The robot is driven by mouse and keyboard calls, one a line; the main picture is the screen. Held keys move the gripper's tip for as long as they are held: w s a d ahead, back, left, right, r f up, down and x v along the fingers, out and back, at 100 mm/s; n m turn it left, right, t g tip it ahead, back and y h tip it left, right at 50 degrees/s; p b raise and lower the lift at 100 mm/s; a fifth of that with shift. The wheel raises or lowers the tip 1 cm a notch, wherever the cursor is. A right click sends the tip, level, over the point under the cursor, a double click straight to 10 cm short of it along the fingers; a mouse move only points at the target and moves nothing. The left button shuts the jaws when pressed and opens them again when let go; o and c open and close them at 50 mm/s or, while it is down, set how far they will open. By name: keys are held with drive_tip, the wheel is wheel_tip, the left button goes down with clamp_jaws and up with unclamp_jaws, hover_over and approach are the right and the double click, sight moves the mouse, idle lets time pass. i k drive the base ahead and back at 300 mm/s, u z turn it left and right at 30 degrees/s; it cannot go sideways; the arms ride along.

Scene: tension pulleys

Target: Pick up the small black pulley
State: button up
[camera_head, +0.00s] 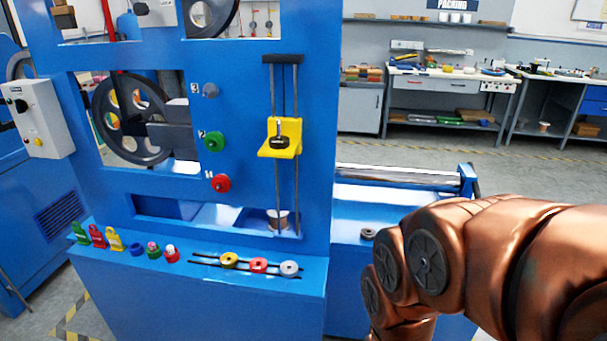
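A small dark round piece (368,234), which looks like the small black pulley, lies on the blue ledge right of the machine's front panel. It is small in the picture, and my copper-coloured arm is close to its right. My arm comes in from the right and bends down out of the bottom edge. My gripper is not in view, so I cannot see whether it is open or holds anything.
The blue machine (240,215) fills the left and middle. Its front shelf carries yellow (229,260), red (258,265) and grey (289,268) pulleys and several small coloured pieces. A yellow bracket (292,140) hangs on two rods. Workbenches (445,85) stand behind.

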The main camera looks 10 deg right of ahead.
sight(368, 234)
drive_tip(key=u, duration=0.45)
drive_tip(key=k, duration=1.1)
drive_tip(key=u, duration=0.95)
drive_tip(key=i, duration=1.55)
drive_tip(key=z, duration=1.35)
drive_tip(key=i, duration=0.65)
drive_tip(key=z, duration=0.7)
